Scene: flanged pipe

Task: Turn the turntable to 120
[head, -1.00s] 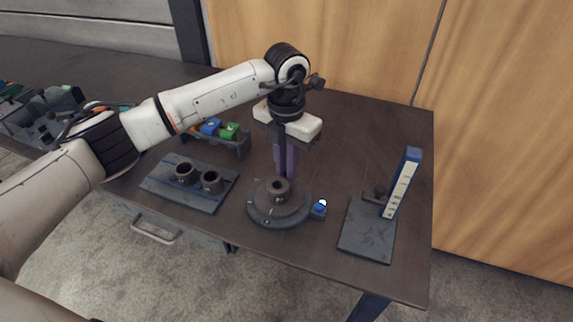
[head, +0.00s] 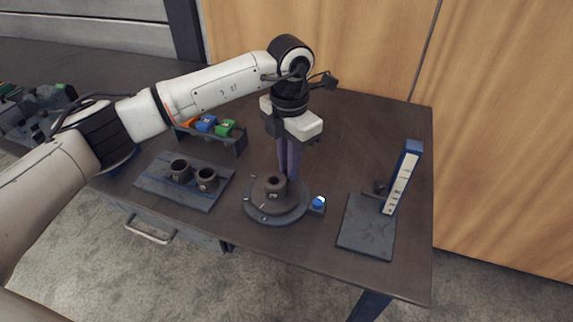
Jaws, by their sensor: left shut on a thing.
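The turntable (head: 258,214) is a round dark grey disc near the middle of the table's front edge. A dark flanged pipe piece (head: 274,187) stands upright at its centre. A small blue button or lamp unit (head: 318,203) sits against its right side. My left gripper (head: 288,176) points down from above at the back of the turntable, with its fingertips low by the pipe piece. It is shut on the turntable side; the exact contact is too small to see. Any markings on the disc are too small to read. My right gripper is out of view.
A flat plate (head: 152,186) left of the turntable holds two dark pipe pieces. Behind it, a rack (head: 238,144) holds orange, blue and green blocks. At right a stand (head: 365,235) carries an upright scale (head: 402,180). The table's right rear is clear.

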